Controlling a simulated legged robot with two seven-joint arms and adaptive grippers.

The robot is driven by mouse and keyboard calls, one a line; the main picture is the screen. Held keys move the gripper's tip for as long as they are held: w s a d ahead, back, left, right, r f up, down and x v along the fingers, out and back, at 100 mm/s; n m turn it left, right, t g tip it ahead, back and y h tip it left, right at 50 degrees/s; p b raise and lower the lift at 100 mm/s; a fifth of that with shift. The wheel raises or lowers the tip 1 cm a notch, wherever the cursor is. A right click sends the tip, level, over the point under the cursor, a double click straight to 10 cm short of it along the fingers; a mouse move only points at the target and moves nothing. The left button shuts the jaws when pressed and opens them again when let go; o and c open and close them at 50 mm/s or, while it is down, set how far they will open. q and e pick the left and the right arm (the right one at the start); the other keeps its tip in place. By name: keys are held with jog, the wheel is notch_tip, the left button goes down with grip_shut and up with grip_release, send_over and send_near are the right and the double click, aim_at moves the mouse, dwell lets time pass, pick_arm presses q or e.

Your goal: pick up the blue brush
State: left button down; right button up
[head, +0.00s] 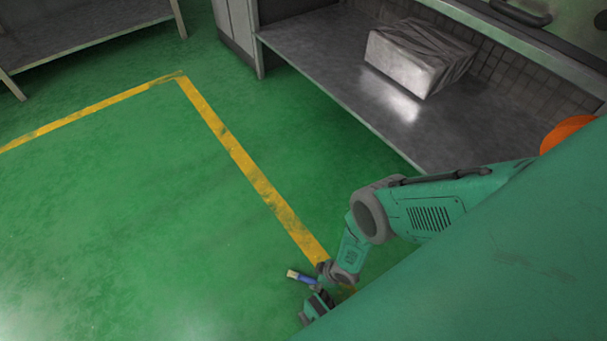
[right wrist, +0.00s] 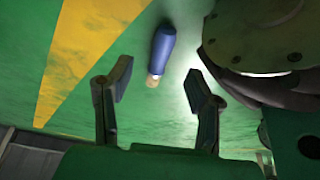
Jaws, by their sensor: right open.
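The blue brush (head: 307,279) shows near the bottom middle of the head view, against the green floor, with its pale end pointing left. In the right wrist view the brush (right wrist: 163,48) has its blue handle towards the top and its tan end lower down. My right gripper (head: 318,301) is low beside the brush and partly hidden by its own links. In the right wrist view the right gripper (right wrist: 160,78) is open. The tan end lies in line with the gap between the fingers, and the handle extends beyond the fingertips. My left gripper is not in view.
A yellow floor line (head: 245,165) runs down to my right wrist. A grey metal bench (head: 335,75) with a wrapped grey block (head: 410,60) stands at the upper right. Another grey table (head: 80,35) is at the upper left. The floor at left is clear.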

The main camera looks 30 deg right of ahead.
aim_at(309, 280)
jog(key=shift+w+d+f, duration=0.2)
jog(key=shift+d+f, duration=0.05)
jog(key=shift+f, duration=0.5)
jog(key=shift+w+a+f+b, duration=0.1)
jog(key=shift+f+b, duration=0.2)
jog(key=shift+b, duration=0.15)
jog(key=f+b, duration=0.1)
jog(key=w+a+f+b, duration=0.1)
jog(key=a+f+b, duration=0.1)
jog(key=shift+w+a+f+b, duration=0.25)
jog(key=shift+w+f+b, duration=0.05)
jog(key=shift+d, duration=0.25)
grip_shut()
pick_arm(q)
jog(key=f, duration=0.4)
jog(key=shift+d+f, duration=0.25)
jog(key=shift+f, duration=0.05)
pick_arm(e)
jog(key=shift+s+a, duration=0.1)
jog(key=shift+a, duration=0.05)
